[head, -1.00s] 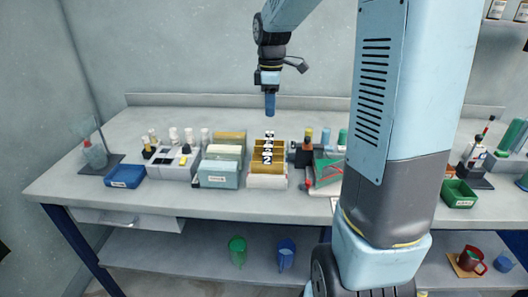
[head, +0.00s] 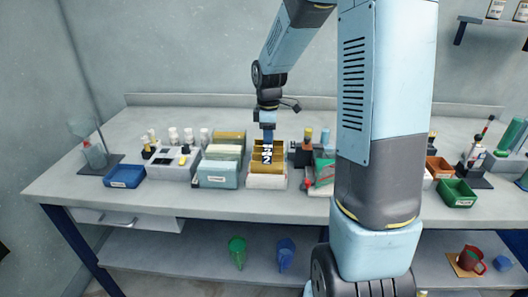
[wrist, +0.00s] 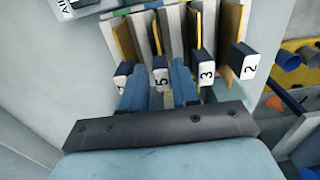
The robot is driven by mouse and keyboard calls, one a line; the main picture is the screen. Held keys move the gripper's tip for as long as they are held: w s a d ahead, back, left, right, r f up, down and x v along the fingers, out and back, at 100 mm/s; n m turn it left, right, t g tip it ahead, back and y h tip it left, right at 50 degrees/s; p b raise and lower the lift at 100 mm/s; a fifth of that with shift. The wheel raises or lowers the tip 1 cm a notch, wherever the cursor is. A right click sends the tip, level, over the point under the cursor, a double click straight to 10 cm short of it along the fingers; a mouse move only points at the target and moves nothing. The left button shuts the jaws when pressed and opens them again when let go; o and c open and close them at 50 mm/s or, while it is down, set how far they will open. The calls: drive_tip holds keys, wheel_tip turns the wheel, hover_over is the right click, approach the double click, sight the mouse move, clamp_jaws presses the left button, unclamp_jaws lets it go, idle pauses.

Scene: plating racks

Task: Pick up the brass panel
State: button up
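Several brass-coloured panels stand in a rack of slots under my gripper (head: 268,137). In the wrist view they are seen from above with grey panels between them, and black-and-white number tags 7, 5, 3 and 2 show at their near ends. My gripper (wrist: 160,93) points down, its two blue fingers apart, with tag 5 (wrist: 160,78) between them. The brass panel (wrist: 156,32) behind tag 5 is partly hidden. I cannot tell whether the fingers touch it. In the head view the rack (head: 266,182) stands mid-bench, its tags (head: 267,153) just below the fingers.
A rack of pale panels (head: 217,181) stands close on the left, with a block of bottles (head: 172,171) and a blue tray (head: 125,176) beyond. Dark fixtures (head: 303,153) stand close on the right. A green tray (head: 458,193) is far right.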

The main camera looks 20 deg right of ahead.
drive_tip(key=shift+f, duration=1.2)
drive_tip(key=shift+c, duration=0.4)
clamp_jaws()
drive_tip(key=shift+r, duration=0.1)
wheel_tip(320, 180, up, 10)
